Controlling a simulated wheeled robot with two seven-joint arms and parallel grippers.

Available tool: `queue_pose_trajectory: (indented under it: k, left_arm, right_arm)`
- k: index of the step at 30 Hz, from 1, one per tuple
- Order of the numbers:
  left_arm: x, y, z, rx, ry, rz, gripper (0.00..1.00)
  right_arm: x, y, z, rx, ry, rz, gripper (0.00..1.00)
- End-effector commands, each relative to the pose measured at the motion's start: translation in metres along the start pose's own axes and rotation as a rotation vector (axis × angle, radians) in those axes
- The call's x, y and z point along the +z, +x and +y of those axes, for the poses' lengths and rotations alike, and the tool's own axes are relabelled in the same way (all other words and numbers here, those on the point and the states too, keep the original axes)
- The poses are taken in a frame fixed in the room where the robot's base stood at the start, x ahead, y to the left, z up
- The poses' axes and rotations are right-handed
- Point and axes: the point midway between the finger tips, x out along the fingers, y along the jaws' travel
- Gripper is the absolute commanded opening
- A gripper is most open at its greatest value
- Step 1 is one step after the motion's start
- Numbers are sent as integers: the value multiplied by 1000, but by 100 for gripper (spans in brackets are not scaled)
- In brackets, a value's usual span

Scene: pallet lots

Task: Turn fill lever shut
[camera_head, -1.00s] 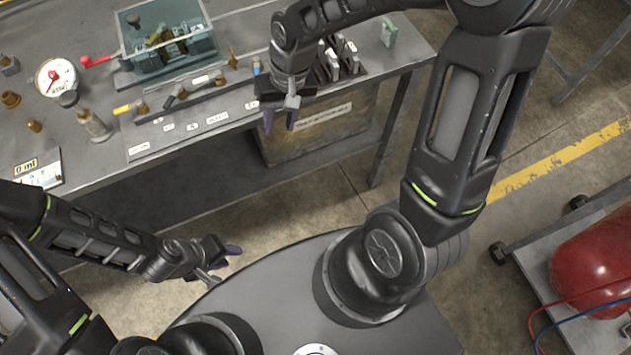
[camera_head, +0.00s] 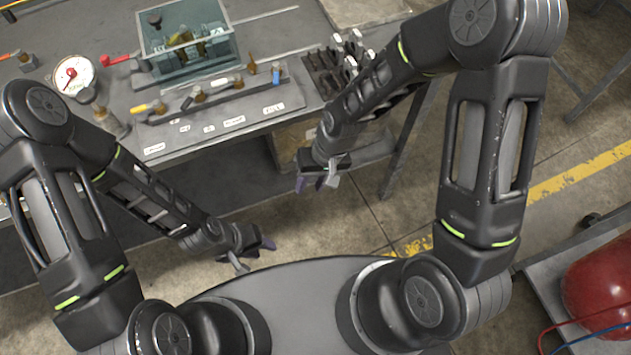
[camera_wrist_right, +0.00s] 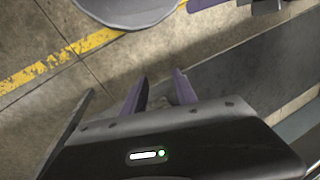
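Several small levers stand on the bench: a red lever (camera_head: 118,60) beside the glass tank, and a manifold (camera_head: 210,95) carrying a yellow lever (camera_head: 141,108), a black lever (camera_head: 187,102) and a blue lever (camera_head: 276,74). White label plates lie before the manifold; their text is too small to read, so I cannot tell which lever is the fill one. My right gripper (camera_head: 316,182) is open and empty, off the bench's front edge; its parted fingers show in the right wrist view (camera_wrist_right: 160,90). My left gripper (camera_head: 254,256) is open and empty, near my base.
A glass tank (camera_head: 185,73) stands behind the manifold, a round gauge (camera_head: 72,75) to its left. A rack of tools (camera_head: 325,75) is at the bench's right end. A red cylinder (camera_head: 600,285) lies on a cart at the right. Floor before the bench is clear.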

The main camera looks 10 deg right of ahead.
Motion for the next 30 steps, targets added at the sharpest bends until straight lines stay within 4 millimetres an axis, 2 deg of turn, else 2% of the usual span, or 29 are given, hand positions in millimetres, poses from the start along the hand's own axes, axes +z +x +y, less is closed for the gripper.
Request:
queue_pose_trajectory:
  k: [7, 11, 14, 18, 21, 24, 30]
  left_arm:
    - [0, 0, 0, 0, 0, 0, 34]
    - [0, 0, 0, 0, 0, 0, 34]
    - [0, 0, 0, 0, 0, -1, 34]
    - [0, 0, 0, 0, 0, -2, 34]
    - [1, 0, 0, 0, 0, -3, 34]
    - [1, 0, 0, 0, 0, -3, 34]
    - [1, 0, 0, 0, 0, -3, 34]
  right_arm:
    - [1, 1, 0, -1, 1, -1, 34]
    - [12, 18, 5, -16, 19, -3, 34]
    - [34, 46, 12, -45, 53, 4, 34]
    - [74, 83, 20, -82, 118, 31, 34]
    - [95, 96, 22, -93, 152, 52, 34]
    - [101, 101, 23, -96, 166, 68, 34]
    - [100, 101, 23, -95, 165, 72, 34]
